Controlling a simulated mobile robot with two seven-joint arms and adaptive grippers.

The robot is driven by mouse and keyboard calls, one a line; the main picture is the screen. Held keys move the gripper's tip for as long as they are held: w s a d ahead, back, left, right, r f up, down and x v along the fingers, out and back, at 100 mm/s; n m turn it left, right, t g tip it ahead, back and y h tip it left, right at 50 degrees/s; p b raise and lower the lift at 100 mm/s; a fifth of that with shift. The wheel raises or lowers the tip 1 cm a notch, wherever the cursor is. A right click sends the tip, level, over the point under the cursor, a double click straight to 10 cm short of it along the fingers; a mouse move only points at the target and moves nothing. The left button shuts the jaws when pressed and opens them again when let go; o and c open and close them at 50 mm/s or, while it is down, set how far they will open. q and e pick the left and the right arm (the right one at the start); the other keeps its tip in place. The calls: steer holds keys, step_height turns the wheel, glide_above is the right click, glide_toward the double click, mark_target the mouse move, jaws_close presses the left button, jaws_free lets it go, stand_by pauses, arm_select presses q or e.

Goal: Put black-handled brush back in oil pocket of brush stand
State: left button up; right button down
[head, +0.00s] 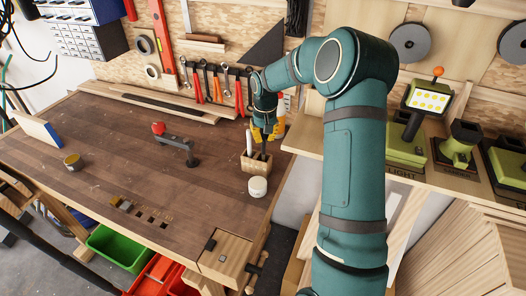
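The brush stand (257,166) is a small wooden block with pockets near the right edge of the workbench. A pale handle (249,142) stands upright at its left side. My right gripper (267,134), with yellow fingers, points down just above the stand. A thin dark shape (264,151), possibly the black-handled brush, shows between the fingers and the stand's top. Whether the fingers grip it is too small to tell, and so is which pocket it is over or in. Pocket labels cannot be read. My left gripper is not in view.
A white-lidded jar (258,187) stands right in front of the stand. A grey clamp with a red knob (159,128) and a small tin (72,161) are farther left. Tools hang on the back wall. The bench's middle (120,165) is mostly clear.

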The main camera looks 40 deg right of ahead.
mark_target(263, 153)
steer(key=shift+w+f, duration=0.1)
steer(key=shift+f, duration=2.15)
steer(key=shift+f, duration=0.1)
steer(key=c, duration=1.1)
jaws_free()
steer(key=shift+c, duration=0.2)
steer(key=r, duration=1.2)
steer(key=shift+s+r+p, duration=0.15)
steer(key=shift+s+p, duration=0.2)
steer(key=shift+p, duration=0.05)
